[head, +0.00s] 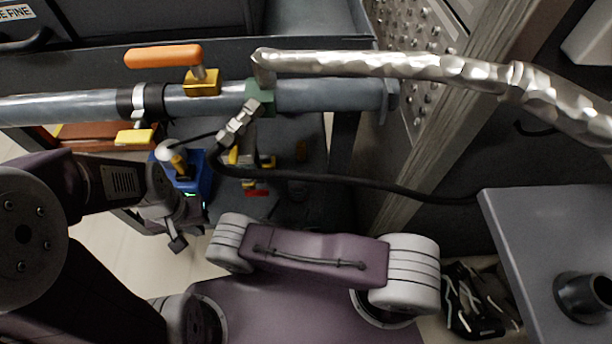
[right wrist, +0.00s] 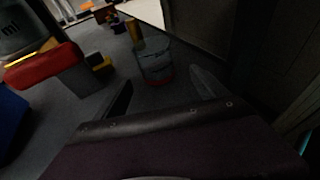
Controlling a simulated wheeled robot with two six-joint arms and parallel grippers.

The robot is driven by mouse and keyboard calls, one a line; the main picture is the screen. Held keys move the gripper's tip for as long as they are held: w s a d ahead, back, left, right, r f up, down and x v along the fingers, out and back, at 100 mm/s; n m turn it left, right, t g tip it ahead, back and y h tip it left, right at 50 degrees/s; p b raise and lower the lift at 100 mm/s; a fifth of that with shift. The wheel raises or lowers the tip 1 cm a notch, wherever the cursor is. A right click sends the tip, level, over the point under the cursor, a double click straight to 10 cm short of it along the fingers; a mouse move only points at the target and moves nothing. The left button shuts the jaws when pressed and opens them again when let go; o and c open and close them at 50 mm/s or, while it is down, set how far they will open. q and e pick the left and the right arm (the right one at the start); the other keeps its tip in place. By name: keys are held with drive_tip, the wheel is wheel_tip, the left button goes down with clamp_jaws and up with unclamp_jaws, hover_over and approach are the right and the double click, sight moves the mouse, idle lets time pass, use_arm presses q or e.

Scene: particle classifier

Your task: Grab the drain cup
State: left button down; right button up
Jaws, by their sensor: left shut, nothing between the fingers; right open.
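A clear cup-like vessel (right wrist: 156,66) with a red lower edge stands upright on a dark grey surface in the right wrist view; it looks like the drain cup. My right gripper (right wrist: 163,95) is open, its two dark fingers spread on this side of the vessel with nothing between them. I cannot make out the right gripper in the head view. My left gripper (head: 178,243) is shut and empty at the lower left of the head view, below a blue object (head: 196,182).
A grey pipe (head: 330,95) with an orange-handled valve (head: 163,57) and a silver hose (head: 380,64) crosses the head view. A black cable (head: 340,180) hangs below. A dark cup-shaped piece (head: 584,297) sits on a grey surface at right. A red bar (right wrist: 45,66) is left in the wrist view.

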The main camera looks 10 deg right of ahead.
sight(298, 191)
drive_tip(key=shift+w+d+f+b, duration=0.1)
drive_tip(key=shift+w+f+b, duration=0.1)
drive_tip(key=shift+w+b, duration=0.1)
drive_tip(key=b+x, duration=0.1)
drive_tip(key=x, duration=0.1)
drive_tip(key=shift+w+d+f+b, duration=0.15)
drive_tip(key=shift+w+b, duration=0.05)
drive_tip(key=shift+b, duration=0.1)
drive_tip(key=shift+w+d, duration=0.15)
drive_tip(key=shift+w, duration=0.1)
drive_tip(key=b+x, duration=0.3)
drive_tip(key=x, duration=0.1)
drive_tip(key=shift+w+b, duration=0.2)
drive_tip(key=shift+b, duration=0.2)
drive_tip(key=shift+w+d, duration=0.15)
drive_tip(key=shift+w, duration=0.15)
drive_tip(key=shift+w+r, duration=0.1)
drive_tip(key=shift+r, duration=0.1)
drive_tip(key=c, duration=1.5)
drive_tip(key=shift+o, duration=0.2)
